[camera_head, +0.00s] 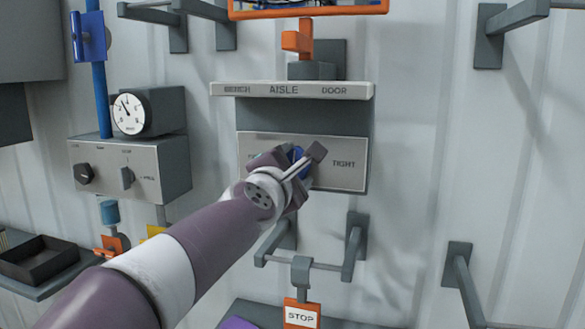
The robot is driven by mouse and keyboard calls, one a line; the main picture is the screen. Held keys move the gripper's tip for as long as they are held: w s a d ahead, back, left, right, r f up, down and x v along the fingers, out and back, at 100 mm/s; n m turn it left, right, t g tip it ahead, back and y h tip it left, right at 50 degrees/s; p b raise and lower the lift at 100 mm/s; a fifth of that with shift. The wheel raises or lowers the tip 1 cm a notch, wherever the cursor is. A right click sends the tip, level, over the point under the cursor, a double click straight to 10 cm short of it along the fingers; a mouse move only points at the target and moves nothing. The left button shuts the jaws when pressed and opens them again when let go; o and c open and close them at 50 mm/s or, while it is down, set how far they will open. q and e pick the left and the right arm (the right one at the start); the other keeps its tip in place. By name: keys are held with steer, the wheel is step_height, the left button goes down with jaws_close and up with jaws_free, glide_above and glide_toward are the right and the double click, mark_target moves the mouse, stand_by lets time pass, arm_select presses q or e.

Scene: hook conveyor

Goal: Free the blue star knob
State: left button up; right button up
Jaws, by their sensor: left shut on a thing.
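The blue star knob (297,155) shows as a small patch of blue on the front of a grey wall box, mostly hidden behind my left gripper. My left arm reaches up from the lower left, and my left gripper (303,163) is at the plate, shut on the blue knob. Its fingers hide how far around the knob they sit. My right gripper is not in the view.
Above the plate a ledge (290,90) reads "AISLE" and "DOOR", with an orange hook piece (298,38) over it. A gauge box (130,165) is on the left. A rail (310,265) with a hanging STOP tag (301,314) is below. The wall right of the plate is bare.

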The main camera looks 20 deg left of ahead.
arm_select(q)
steer(key=o, duration=1)
steer(key=shift+o, duration=0.2)
steer(key=s+p, duration=0.1)
steer(key=s, duration=1.1)
steer(key=shift+s+a, duration=0.2)
steer(key=shift+s, duration=0.1)
